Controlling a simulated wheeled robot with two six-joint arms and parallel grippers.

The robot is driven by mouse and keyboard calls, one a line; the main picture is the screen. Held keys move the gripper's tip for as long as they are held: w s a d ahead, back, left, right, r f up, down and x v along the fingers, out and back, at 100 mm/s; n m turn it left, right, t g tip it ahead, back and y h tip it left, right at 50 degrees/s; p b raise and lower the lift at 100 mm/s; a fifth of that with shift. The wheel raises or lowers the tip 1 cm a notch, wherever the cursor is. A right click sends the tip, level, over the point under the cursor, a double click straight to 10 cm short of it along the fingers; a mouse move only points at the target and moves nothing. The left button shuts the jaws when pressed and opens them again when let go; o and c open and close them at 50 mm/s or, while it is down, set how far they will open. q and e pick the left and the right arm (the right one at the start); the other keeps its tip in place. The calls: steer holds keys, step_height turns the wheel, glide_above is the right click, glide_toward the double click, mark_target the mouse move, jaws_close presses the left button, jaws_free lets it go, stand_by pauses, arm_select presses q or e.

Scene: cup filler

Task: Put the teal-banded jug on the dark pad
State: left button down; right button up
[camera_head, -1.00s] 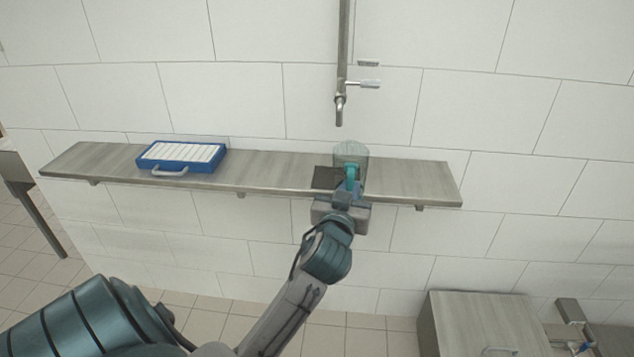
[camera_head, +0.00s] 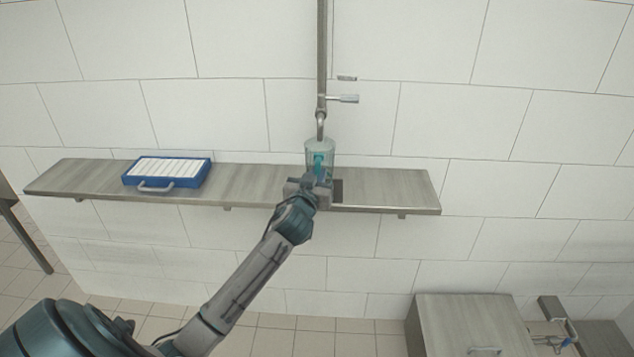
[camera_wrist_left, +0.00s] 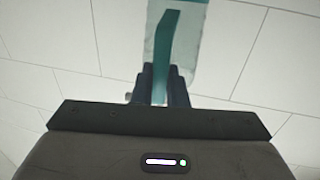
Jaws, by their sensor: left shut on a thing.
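The clear jug (camera_head: 319,150) with its teal band and handle is upright at the shelf, below the tap's spout. My left gripper (camera_head: 317,178) is shut on the jug's teal handle (camera_wrist_left: 166,48), which stands between the two fingers in the left wrist view. The dark pad (camera_head: 338,190) lies on the shelf; only its right part shows beside my gripper. The jug lines up with the pad, but its base is hidden behind my gripper, so I cannot tell whether it touches the pad. My right gripper is out of view.
The tap (camera_head: 320,122) comes down the wall just above the jug, with a lever (camera_head: 345,98) to its right. A blue case (camera_head: 167,173) with white strips lies on the left of the shelf (camera_head: 245,185). The shelf's right end is clear.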

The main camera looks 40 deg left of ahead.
arm_select(q)
steer(key=shift+w+a+f, duration=0.1)
steer(key=shift+w+f, duration=0.05)
steer(key=shift+f, duration=0.05)
step_height(320, 180, down, 2)
steer(key=shift+f+p, duration=0.15)
steer(key=shift+p, duration=0.3)
steer(key=shift+f, duration=0.55)
steer(key=c, duration=1.5)
jaws_free()
steer(key=shift+o, duration=0.2)
